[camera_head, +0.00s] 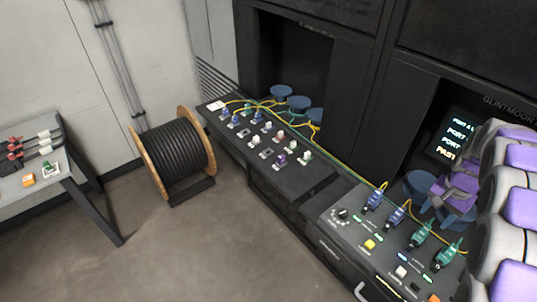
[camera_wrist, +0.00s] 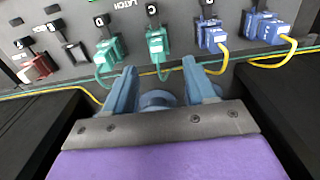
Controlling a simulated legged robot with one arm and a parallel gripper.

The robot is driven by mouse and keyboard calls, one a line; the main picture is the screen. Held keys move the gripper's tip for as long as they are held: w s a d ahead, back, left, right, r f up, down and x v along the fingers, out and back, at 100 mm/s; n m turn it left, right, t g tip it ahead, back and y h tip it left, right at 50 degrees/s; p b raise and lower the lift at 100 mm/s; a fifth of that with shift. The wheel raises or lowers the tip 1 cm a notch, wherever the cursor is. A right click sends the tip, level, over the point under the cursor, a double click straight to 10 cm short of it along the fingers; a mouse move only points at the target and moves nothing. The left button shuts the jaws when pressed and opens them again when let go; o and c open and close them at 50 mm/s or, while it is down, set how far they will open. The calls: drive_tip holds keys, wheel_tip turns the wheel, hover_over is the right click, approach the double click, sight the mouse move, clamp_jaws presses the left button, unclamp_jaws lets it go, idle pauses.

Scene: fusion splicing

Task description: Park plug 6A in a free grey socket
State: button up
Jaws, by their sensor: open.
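I cannot read a 6A label on any plug. The left panel (camera_head: 225,139) carries blue, white and other small plugs or sockets, including a purple one (camera_head: 281,159); which grey sockets are free is too small to tell. My gripper (camera_head: 422,187) is beside the right console. In the wrist view its blue fingers (camera_wrist: 160,70) are apart and empty. A green plug (camera_wrist: 157,42) is beyond the gap, with blue plugs (camera_wrist: 212,38) to the right.
Yellow and green cables (camera_head: 335,167) run along the consoles' back edge. A lit screen (camera_head: 456,138) stands behind my arm. A cable drum (camera_head: 174,150) sits on the floor, and a grey table (camera_head: 82,192) is at far left. The floor (camera_head: 205,245) between is clear.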

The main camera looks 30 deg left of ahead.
sight(428, 227)
drive_tip(key=f, duration=0.4)
drive_tip(key=f+b, duration=0.1)
drive_tip(key=f, duration=0.1)
drive_tip(key=shift+s+d+f, duration=0.1)
drive_tip(key=shift+d+f, duration=0.15)
drive_tip(key=shift+a+f, duration=0.1)
drive_tip(key=shift+f, duration=0.25)
drive_tip(key=shift+a, duration=0.15)
drive_tip(key=shift+d, duration=0.2)
drive_tip(key=shift+p, duration=0.45)
drive_tip(key=shift+c, duration=0.3)
clamp_jaws()
idle(0.5)
drive_tip(key=shift+r, duration=0.1)
